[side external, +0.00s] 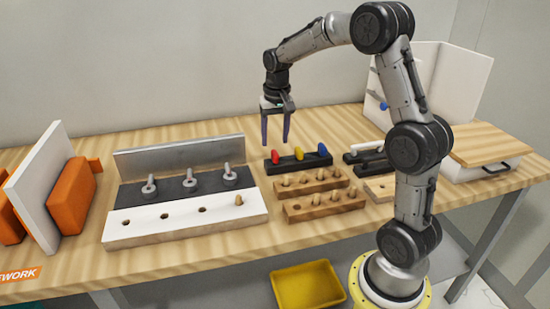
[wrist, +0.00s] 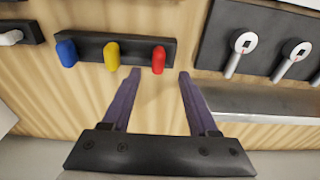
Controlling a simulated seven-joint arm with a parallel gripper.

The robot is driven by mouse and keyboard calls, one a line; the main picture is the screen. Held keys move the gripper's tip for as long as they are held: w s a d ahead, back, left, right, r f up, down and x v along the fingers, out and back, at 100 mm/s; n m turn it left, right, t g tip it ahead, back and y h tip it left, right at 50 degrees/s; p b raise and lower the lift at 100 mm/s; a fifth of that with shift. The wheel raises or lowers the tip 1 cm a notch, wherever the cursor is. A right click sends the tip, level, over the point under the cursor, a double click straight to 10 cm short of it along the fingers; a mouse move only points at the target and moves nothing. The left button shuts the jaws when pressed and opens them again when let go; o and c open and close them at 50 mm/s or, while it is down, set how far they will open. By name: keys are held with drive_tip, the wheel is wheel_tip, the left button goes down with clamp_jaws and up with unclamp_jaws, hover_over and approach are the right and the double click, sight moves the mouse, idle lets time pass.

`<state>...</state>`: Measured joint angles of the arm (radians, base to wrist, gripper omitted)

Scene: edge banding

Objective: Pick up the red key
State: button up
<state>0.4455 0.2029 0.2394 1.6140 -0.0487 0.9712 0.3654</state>
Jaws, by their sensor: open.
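The red key (side external: 275,157) stands at the left end of a black holder (side external: 288,162), beside a yellow key (side external: 299,153) and a blue key (side external: 322,149). In the wrist view the red key (wrist: 159,60) is at the right end of the holder. My gripper (side external: 277,143) hangs above the table just behind and near the red key. In the wrist view my gripper (wrist: 160,73) is open and empty, with the red key seen just beyond and between its purple fingertips. Whether the fingertips are level with the key is not clear.
Wooden blocks with pegs (side external: 310,182) lie in front of the holder. A fixture with several metal clamps (side external: 189,180) and a white board (side external: 180,222) is to the left. Black handles (side external: 365,155) lie right. A yellow bin (side external: 308,286) is below the table.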

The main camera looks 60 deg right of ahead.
sight(275, 152)
drive_tip(key=shift+w+d+f, duration=0.1)
drive_tip(key=shift+d+f, duration=0.1)
drive_tip(key=shift+f, duration=1.1)
drive_tip(key=shift+w+d+f, duration=0.1)
drive_tip(key=shift+d+f, duration=0.05)
drive_tip(key=shift+f, duration=1.15)
clamp_jaws()
